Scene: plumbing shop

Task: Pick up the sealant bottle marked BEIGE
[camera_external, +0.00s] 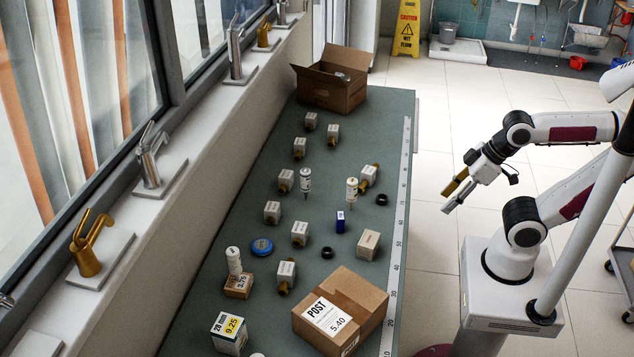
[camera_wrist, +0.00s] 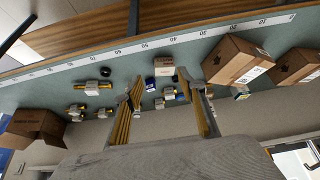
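Three small bottle-shaped items show in the external view: a cream-white one (camera_external: 352,190) right of the table's middle, a white one (camera_external: 305,181) left of it, and another white one (camera_external: 234,262) on a small brown box at the near left. Their lettering is too small to read, so I cannot tell which is marked BEIGE. My gripper (camera_external: 446,201) is empty and off the table's right side, apart from everything. In the wrist view its two fingers (camera_wrist: 166,98) are spread open. I cannot pick out the bottles clearly in that view.
The green table (camera_external: 330,107) has a ruler along its right edge. A POST carton (camera_external: 345,305) stands near, an open carton (camera_external: 331,80) far. Several fittings with white labels, a blue disc (camera_external: 262,246), a blue box (camera_external: 340,222) and black rings (camera_external: 382,199) lie between. Window with taps at left.

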